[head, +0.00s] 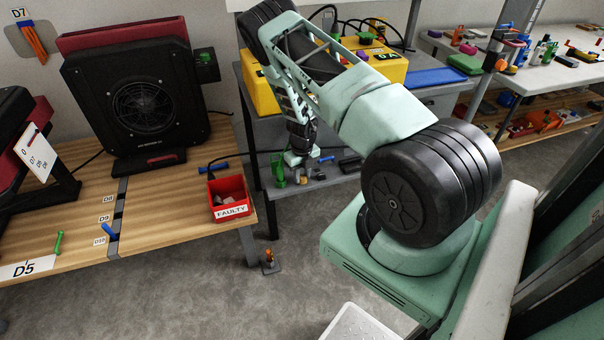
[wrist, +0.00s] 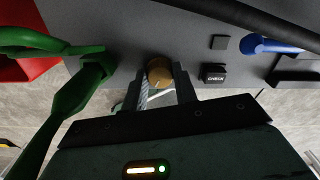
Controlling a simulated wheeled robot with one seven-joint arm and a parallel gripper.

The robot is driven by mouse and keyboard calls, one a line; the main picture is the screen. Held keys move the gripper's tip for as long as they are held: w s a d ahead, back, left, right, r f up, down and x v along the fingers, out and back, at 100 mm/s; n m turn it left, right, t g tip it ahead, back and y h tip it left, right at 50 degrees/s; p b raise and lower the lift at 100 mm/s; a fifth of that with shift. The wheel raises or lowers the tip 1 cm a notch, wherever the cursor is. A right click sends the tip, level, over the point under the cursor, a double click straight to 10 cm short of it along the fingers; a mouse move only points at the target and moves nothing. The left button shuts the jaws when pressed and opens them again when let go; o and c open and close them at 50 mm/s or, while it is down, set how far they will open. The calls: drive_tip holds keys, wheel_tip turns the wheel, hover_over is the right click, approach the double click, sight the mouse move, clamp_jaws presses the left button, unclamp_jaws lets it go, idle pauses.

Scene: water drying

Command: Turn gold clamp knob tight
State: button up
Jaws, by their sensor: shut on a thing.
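The gold clamp knob (wrist: 159,72) shows in the wrist view as a round gold top at the upper middle. It is at the edge of a dark grey panel (wrist: 160,25). My gripper (wrist: 160,88) has its two fingers on either side of the knob and is shut on it. The lower part of the knob is hidden between the fingers.
Green clips (wrist: 75,85) stand close on the left in the wrist view. A CHECK button (wrist: 214,73) and a blue part (wrist: 268,45) lie to the right. A black cable (wrist: 250,18) crosses above. In the head view yellow cases (head: 385,68) stand behind my arm.

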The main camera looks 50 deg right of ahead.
drive_tip(key=shift+m, duration=0.4)
drive_tip(key=o, duration=1)
drive_tip(key=shift+c, duration=0.2)
